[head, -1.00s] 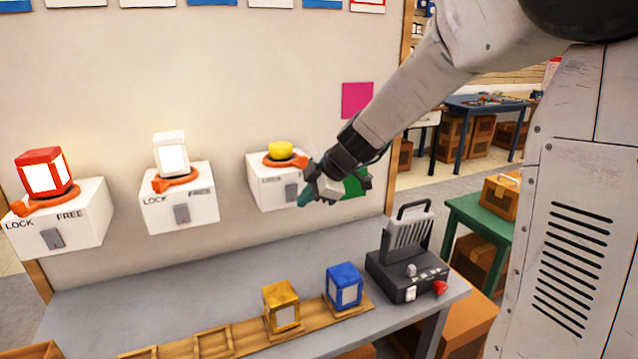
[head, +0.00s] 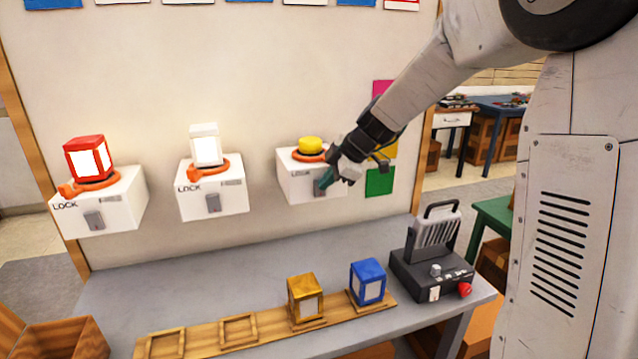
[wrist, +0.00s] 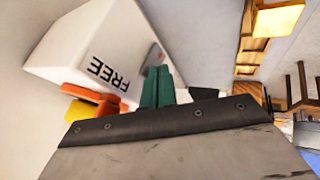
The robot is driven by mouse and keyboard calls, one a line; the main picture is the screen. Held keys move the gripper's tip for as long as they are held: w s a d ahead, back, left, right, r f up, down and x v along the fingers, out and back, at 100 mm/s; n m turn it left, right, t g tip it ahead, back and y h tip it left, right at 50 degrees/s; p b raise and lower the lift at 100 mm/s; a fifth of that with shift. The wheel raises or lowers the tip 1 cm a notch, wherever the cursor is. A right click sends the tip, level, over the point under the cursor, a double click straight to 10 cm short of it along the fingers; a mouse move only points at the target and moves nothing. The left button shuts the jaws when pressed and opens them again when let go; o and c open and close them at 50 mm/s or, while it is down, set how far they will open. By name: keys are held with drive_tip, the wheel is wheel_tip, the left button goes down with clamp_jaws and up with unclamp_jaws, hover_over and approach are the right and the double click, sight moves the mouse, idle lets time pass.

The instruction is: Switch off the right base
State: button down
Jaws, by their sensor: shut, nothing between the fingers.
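The right base (head: 297,187) is a white wall box with an orange ring (head: 308,155) and a yellow cap (head: 311,145) on top and no lantern. Its grey front switch (head: 322,187) is partly behind my gripper. In the wrist view the box (wrist: 110,50) shows the word FREE and a sliver of the grey switch (wrist: 156,54). My gripper (head: 326,180) is at the front of this box, its green fingers (wrist: 157,84) shut and empty, close to the switch. I cannot tell whether they touch it.
Two similar bases hold a lit red lantern (head: 88,158) and a lit white lantern (head: 206,146). Below, a grey table (head: 190,280) bears a yellow lantern (head: 305,298), a blue lantern (head: 368,282) and a dark control box (head: 430,272). A wooden crate (head: 62,340) is at lower left.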

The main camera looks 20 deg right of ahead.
drive_tip(key=shift+r, duration=0.8)
drive_tip(key=shift+s, duration=0.1)
drive_tip(key=s+v, duration=0.1)
drive_tip(key=v, duration=1.1)
drive_tip(key=shift+a+f, duration=0.2)
drive_tip(key=shift+a, duration=0.15)
